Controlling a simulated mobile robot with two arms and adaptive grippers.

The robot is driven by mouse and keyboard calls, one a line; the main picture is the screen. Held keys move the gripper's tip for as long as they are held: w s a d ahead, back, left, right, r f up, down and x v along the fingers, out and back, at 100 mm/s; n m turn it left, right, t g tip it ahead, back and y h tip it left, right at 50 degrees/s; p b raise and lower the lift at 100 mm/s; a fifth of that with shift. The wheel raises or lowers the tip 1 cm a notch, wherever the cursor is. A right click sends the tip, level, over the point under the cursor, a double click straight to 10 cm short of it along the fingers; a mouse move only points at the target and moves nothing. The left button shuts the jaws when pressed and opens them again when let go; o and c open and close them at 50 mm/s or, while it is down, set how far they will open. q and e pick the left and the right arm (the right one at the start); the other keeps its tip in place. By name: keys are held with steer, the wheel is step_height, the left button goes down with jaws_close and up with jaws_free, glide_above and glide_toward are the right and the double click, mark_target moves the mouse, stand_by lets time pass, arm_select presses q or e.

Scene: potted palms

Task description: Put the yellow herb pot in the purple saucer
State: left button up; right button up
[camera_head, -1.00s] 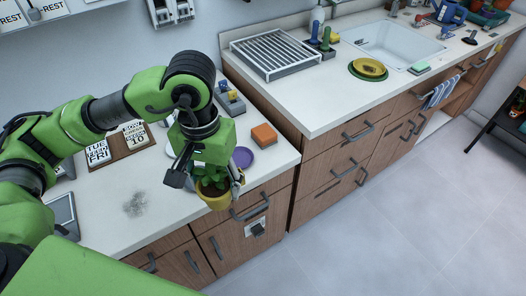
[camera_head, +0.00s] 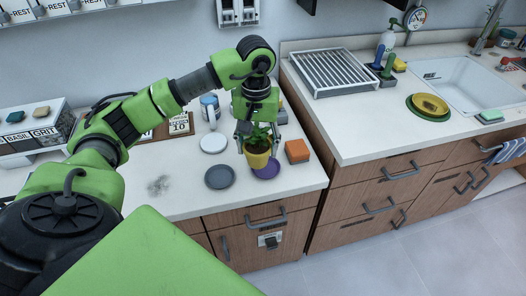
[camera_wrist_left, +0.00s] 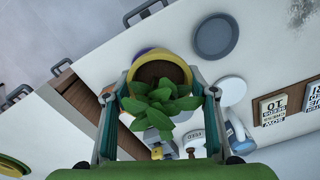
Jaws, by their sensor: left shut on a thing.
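The yellow herb pot (camera_head: 257,160) with a leafy green plant is upright between the fingers of my left gripper (camera_head: 258,137). In the left wrist view the fingers are shut on the yellow pot (camera_wrist_left: 184,72), one on each side. The purple saucer (camera_head: 268,171) lies on the counter just below and to the right of the pot, partly hidden by it. A sliver of the purple saucer (camera_wrist_left: 141,53) shows past the pot's rim in the wrist view. I cannot tell whether the pot touches the saucer. My right gripper is not in view.
An orange block (camera_head: 297,151) stands close right of the saucer. A grey saucer (camera_head: 220,177) and a white saucer (camera_head: 213,143) lie to the left. The counter (camera_head: 300,178) ends in a front edge nearby. A dish rack (camera_head: 347,72) is at the back right.

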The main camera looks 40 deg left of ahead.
mark_target(262, 147)
arm_select(q)
steer(key=shift+w+f, duration=0.85)
steer(key=shift+f, duration=0.15)
steer(key=shift+w+f, duration=0.35)
steer(key=shift+f, duration=0.1)
step_height(262, 147, down, 3)
steer(key=shift+p, duration=0.9)
steer(key=shift+a+f, duration=0.1)
steer(key=shift+f, duration=0.05)
steer(key=shift+f+b, duration=0.1)
steer(key=shift+b, duration=0.2)
steer(key=o, duration=1.2)
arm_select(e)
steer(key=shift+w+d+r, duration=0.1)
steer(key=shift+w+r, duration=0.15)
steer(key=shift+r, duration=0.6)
